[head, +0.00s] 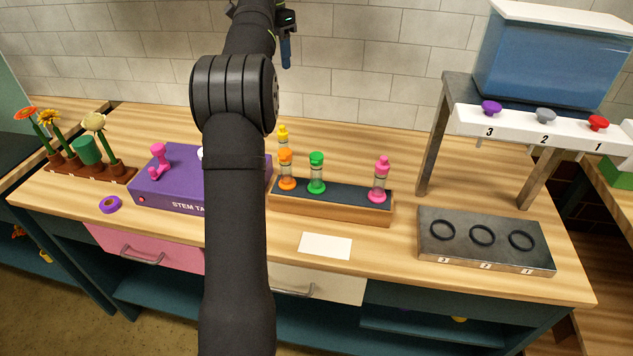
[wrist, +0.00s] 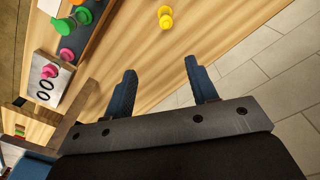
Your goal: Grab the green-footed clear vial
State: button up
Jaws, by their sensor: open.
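The green-footed clear vial (head: 317,173) has a green cap and stands upright in the middle of a dark-topped wooden rack (head: 345,211). An orange vial (head: 287,170) stands to its left and a pink vial (head: 380,180) to its right. A yellow vial (head: 283,138) stands behind the rack. In the wrist view the green vial (wrist: 66,25) is at the upper left and the yellow vial (wrist: 165,17) at the top. My gripper (wrist: 160,72) is open and empty, high above and behind the rack in the head view (head: 286,60).
A purple box (head: 172,194) with a pink object on it stands left of the rack. A grey plate (head: 485,255) with three black rings lies right. Above it stands a dispenser (head: 545,130) with coloured knobs. A flower holder (head: 90,172) is far left. A white card (head: 325,245) lies in front.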

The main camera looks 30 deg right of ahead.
jog(key=s, duration=0.1)
jog(key=m+g+h, duration=0.1)
jog(key=m+h, duration=0.3)
jog(key=m, duration=0.1)
send_over(311, 156)
jog(key=a, duration=0.5)
notch_tip(311, 156, down, 6)
jog(key=x, duration=0.7)
jog(key=w+x, duration=0.1)
jog(key=x, duration=0.3)
jog(key=shift+d, duration=0.25)
jog(key=shift+x, duration=3.05)
jog(key=shift+a, duration=0.15)
grip_shut()
